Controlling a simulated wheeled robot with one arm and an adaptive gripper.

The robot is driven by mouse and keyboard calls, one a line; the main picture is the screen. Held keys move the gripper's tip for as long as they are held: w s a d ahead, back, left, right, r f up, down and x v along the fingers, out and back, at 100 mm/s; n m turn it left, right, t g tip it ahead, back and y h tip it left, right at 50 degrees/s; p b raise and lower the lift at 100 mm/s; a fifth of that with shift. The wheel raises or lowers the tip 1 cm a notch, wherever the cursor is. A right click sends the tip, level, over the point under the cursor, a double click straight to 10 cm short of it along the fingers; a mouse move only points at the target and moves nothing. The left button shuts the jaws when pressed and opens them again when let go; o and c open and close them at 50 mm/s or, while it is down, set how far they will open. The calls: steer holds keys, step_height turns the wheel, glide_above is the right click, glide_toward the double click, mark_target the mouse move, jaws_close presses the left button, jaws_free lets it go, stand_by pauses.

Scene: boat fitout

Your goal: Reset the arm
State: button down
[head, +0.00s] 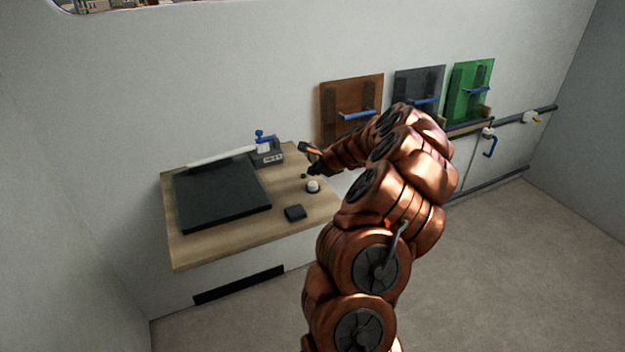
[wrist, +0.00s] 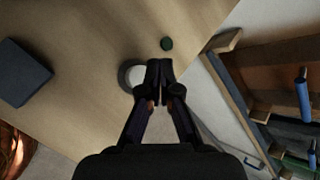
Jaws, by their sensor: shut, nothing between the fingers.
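My arm (head: 385,215) is copper coloured and reaches from the bottom of the head view up, over and left to the wooden table. My gripper (head: 309,172) is near the right edge of the table, close to a small white round thing (head: 313,186). In the wrist view my gripper (wrist: 159,68) has its fingertips together with nothing between them. Behind the fingertips the white round thing (wrist: 128,74) is partly hidden. I cannot tell the exact height of my gripper above the table.
Brown, grey and green panels (head: 471,92) hang on the wall. The floor (head: 520,260) at right is clear.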

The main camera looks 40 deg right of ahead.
steer(key=shift+r+p, duration=0.5)
steer(key=shift+r, duration=0.45)
steer(key=shift+w+a, duration=0.1)
steer(key=shift+a, duration=0.15)
steer(key=a+r+n+g+y, duration=0.1)
steer(key=a+r+n+y, duration=0.35)
steer(key=a, duration=0.95)
steer(key=a+r+n+g+y, duration=0.1)
steer(key=a+r+n, duration=0.5)
steer(key=a, duration=0.8)
steer(key=s+a+n+g, duration=0.4)
steer(key=s+a+n, duration=0.4)
steer(key=s+a, duration=0.4)
steer(key=s+a+n+g+h, duration=0.1)
steer(key=s+n, duration=0.2)
steer(key=s, duration=0.5)
steer(key=s+a+n+g+h, duration=0.1)
steer(key=s+n+g+h, duration=0.1)
steer(key=s, duration=0.7)
steer(key=s+a+f+n+g+h, duration=0.1)
steer(key=s+n+g, duration=0.1)
steer(key=s+n, duration=0.3)
steer(key=s, duration=0.4)
steer(key=shift+s+a, duration=0.2)
steer(key=shift+s, duration=0.05)
